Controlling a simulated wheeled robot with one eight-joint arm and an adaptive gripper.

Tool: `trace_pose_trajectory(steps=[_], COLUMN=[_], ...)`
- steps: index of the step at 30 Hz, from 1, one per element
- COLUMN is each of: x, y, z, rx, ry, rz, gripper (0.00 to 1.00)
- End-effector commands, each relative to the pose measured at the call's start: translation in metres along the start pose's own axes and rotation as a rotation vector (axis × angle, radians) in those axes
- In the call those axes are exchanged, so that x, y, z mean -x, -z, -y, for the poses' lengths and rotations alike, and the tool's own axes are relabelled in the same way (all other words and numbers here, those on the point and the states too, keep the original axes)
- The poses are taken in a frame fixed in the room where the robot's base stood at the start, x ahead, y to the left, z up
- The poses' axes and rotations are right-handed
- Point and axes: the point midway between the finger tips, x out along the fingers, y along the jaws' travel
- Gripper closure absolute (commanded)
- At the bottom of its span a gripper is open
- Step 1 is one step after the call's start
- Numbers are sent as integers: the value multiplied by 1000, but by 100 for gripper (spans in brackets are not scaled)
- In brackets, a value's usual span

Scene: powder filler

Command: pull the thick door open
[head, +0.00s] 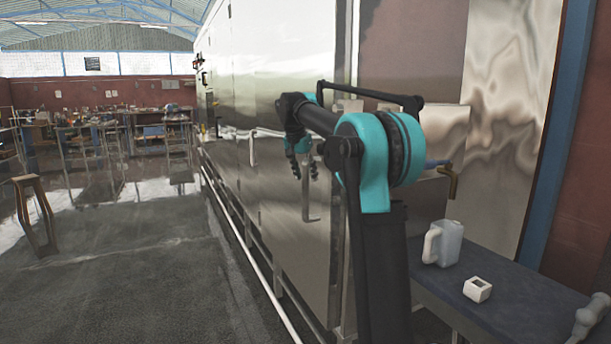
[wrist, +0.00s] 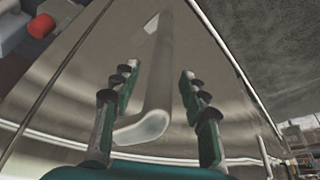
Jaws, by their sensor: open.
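The thick door appears to be the large shiny metal panel (head: 290,225) on the side of the long machine, and it looks shut. My gripper (head: 303,168) is in front of this panel with its fingers apart. In the wrist view, a pale bar handle (wrist: 160,65) with a rounded near end runs between the two fingers of my gripper (wrist: 157,82). Gaps show on both sides of the bar, and no finger visibly closes on it. My arm hides part of the panel and its right side in the head view.
A dark bench (head: 530,305) at the lower right holds a pale jug (head: 447,243) and a small white block (head: 478,289). A white rail (head: 245,250) runs low along the machine. A brown trestle (head: 35,215) stands at far left. The floor between is clear.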

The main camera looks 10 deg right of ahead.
Motion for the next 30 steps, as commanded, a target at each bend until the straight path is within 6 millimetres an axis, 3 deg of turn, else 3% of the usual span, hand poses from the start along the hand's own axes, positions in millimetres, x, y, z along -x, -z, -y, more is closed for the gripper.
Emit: trace_pose_trajectory(steps=[9, 20, 30], x=[-2, -2, -2], y=[0, 0, -1], z=[0, 0, 0], rx=[0, 0, -2], ry=[0, 0, 0], rz=[0, 0, 0], gripper=[57, 100, 100])
